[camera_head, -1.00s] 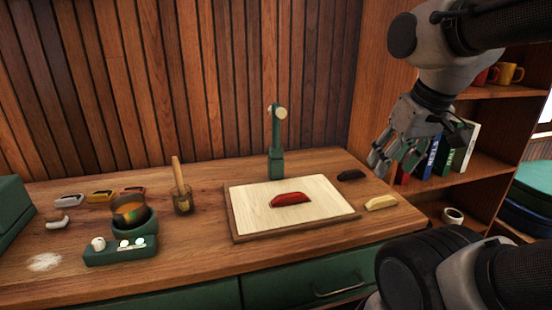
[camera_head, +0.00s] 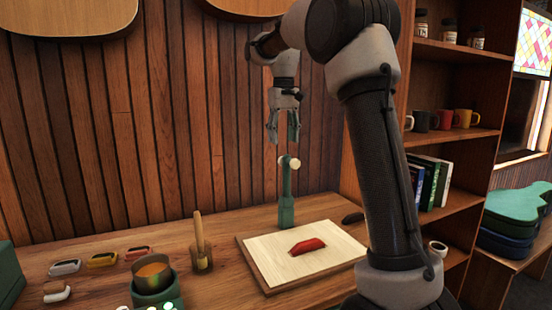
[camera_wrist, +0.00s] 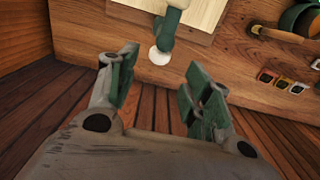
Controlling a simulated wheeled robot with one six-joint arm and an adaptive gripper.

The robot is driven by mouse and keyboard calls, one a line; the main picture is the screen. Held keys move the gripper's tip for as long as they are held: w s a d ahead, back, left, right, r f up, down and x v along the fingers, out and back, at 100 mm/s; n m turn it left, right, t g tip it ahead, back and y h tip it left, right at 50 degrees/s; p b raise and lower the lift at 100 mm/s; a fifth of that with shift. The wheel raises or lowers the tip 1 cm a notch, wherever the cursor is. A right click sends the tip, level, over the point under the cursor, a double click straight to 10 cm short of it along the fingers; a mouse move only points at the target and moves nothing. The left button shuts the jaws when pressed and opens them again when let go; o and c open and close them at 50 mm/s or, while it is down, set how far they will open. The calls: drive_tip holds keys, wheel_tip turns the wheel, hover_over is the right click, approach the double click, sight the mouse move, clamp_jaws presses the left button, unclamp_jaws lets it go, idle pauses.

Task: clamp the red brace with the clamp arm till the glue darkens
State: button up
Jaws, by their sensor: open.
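The red brace (camera_head: 307,246) lies on the pale board (camera_head: 275,281) on the bench. The green clamp arm (camera_head: 287,205) stands upright behind the board, with a pale round knob (camera_head: 295,163) at its top. My gripper (camera_head: 282,140) hangs above the clamp arm, open and empty, fingers pointing down. In the wrist view, the pale knob (camera_wrist: 159,56) and the upper part of the green clamp arm (camera_wrist: 170,22) show beyond and between my open fingers (camera_wrist: 155,80). The red brace is out of the wrist view. I cannot make out the glue or its colour.
Shelves with mugs (camera_head: 464,118) stand at right. The wooden wall is close behind the clamp arm.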

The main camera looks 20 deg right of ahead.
wheel_tip(320, 180, down, 7)
drive_tip(key=shift+f, duration=0.1)
idle(0.3)
drive_tip(key=shift+s, duration=0.1)
clamp_jaws()
